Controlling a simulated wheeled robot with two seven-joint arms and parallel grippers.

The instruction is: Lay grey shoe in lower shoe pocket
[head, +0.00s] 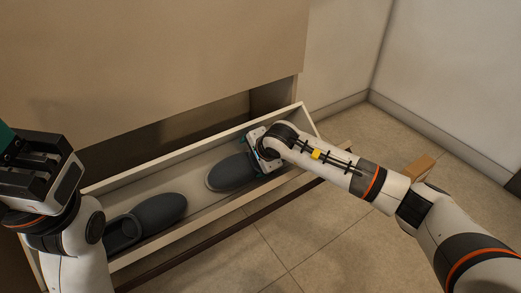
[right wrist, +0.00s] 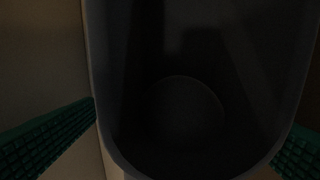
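The lower shoe pocket (head: 196,212) is tilted out from the cabinet, its pale inside facing up. One grey shoe (head: 233,172) is in its right part, toe to the left. My right gripper (head: 259,152) is at that shoe's heel end. In the right wrist view its green fingers are on both sides of the grey shoe (right wrist: 190,150) and appear to touch its rim. I cannot tell whether the shoe rests fully on the pocket. A second grey shoe (head: 158,212) lies in the left part. My left gripper (head: 8,140) is at the left edge, its fingers mostly out of frame.
The brown cabinet front (head: 150,60) stands above the pocket, with a dark gap behind it. The pocket's front wall (head: 225,222) runs along the near side. A wooden block (head: 419,167) is on the floor at right. Tiled floor is clear in front.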

